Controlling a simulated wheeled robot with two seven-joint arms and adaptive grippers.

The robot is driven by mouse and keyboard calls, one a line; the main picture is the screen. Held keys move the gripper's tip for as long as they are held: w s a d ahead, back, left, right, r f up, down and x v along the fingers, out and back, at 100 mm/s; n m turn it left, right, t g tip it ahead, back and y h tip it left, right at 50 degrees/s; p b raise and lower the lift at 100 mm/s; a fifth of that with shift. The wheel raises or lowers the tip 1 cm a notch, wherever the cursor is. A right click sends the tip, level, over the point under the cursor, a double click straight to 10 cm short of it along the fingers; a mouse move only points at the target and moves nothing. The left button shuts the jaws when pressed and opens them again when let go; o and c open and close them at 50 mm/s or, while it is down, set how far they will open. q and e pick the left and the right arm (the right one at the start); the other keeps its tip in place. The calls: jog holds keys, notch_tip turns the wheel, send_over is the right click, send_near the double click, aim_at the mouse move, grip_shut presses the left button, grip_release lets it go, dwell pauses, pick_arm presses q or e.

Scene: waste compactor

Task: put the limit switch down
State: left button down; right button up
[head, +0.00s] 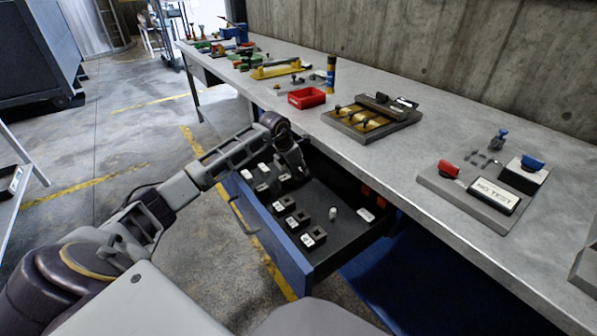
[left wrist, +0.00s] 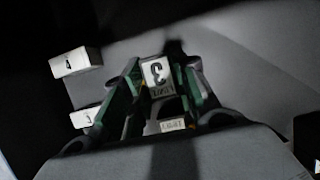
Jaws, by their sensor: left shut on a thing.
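The limit switch (left wrist: 157,74), a dark block with a white label reading 3, sits between the green-padded fingers of my left gripper (left wrist: 160,92) in the left wrist view. The gripper is shut on it. In the head view my left gripper (head: 292,165) points down into the far left part of the open blue-fronted drawer (head: 335,258). The fingers mostly hide the switch there, and I cannot tell whether it touches the drawer floor. My right gripper is not in view.
Several dark blocks with white labels stand in the drawer, including one near its front (head: 307,240). A small white cylinder (head: 333,213) is to their right. The grey workbench (head: 400,165) overhangs the drawer, with a red bin (head: 307,98) on top.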

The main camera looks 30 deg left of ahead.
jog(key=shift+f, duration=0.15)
pick_arm(q)
jog(key=c, duration=1.5)
grip_release()
jog(key=shift+f, duration=0.1)
jog(key=o, duration=0.4)
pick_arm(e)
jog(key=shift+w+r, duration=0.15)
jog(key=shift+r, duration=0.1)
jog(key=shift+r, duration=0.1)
pick_arm(q)
jog(key=p+v, duration=0.2)
jog(key=v, duration=1)
jog(key=shift+s, duration=0.1)
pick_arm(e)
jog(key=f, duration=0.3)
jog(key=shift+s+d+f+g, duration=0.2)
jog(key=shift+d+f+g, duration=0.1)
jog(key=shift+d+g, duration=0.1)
